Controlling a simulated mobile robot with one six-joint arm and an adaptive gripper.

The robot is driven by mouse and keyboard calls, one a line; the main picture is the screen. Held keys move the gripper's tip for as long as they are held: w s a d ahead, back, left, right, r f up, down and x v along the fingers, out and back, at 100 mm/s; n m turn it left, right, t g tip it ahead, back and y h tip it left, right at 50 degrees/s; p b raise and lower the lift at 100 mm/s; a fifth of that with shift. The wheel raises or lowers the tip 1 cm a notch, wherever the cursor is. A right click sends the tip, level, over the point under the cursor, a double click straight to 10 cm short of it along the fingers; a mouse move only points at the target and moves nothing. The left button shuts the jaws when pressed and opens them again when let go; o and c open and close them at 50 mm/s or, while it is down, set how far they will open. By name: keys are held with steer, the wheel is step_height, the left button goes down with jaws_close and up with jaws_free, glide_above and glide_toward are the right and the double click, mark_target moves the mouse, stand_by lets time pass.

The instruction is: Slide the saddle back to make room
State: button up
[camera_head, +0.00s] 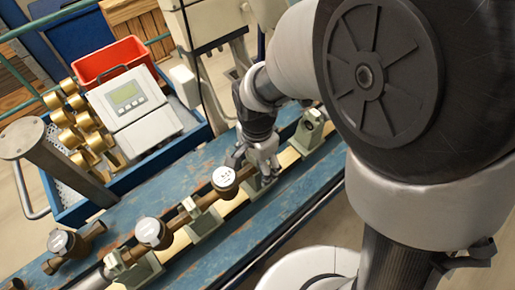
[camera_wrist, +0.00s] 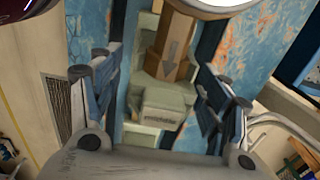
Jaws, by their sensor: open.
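My gripper (camera_head: 260,168) points down over the rail of the blue bench. Below it is a pale green-grey saddle (camera_head: 258,187), partly hidden by the fingers. In the wrist view my gripper (camera_wrist: 158,92) is open, with one finger on each side of the saddle (camera_wrist: 165,108). I cannot tell whether either finger touches it. A brass pipe end with an arrow mark (camera_wrist: 172,50) meets the saddle. It belongs to the round white-faced meter (camera_head: 224,178) just left of my gripper. Another saddle (camera_head: 309,130) stands further up the rail, beyond a gap.
More saddles (camera_head: 205,221) and meters (camera_head: 153,232) stand down the rail. A loose meter (camera_head: 66,243) lies on the bench (camera_head: 130,208). Behind it are a blue tray (camera_head: 82,208) with brass fittings (camera_head: 85,125), a grey display box (camera_head: 130,110) and a red bin (camera_head: 110,60).

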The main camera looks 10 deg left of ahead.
step_height(320, 180, up, 9)
steer(key=shift+f, duration=0.1)
stand_by(0.3)
steer(key=shift+d, duration=0.1)
steer(key=s+d+r+n+t, duration=0.2)
steer(key=s+d+r+n, duration=0.2)
steer(key=d, duration=0.6)
steer(key=s+d+r+n+t, duration=0.2)
steer(key=s+d+r+n, duration=0.2)
steer(key=d, duration=0.6)
steer(key=shift+s+r+t, duration=0.3)
steer(key=shift+s+r, duration=0.65)
steer(key=shift+s, duration=0.05)
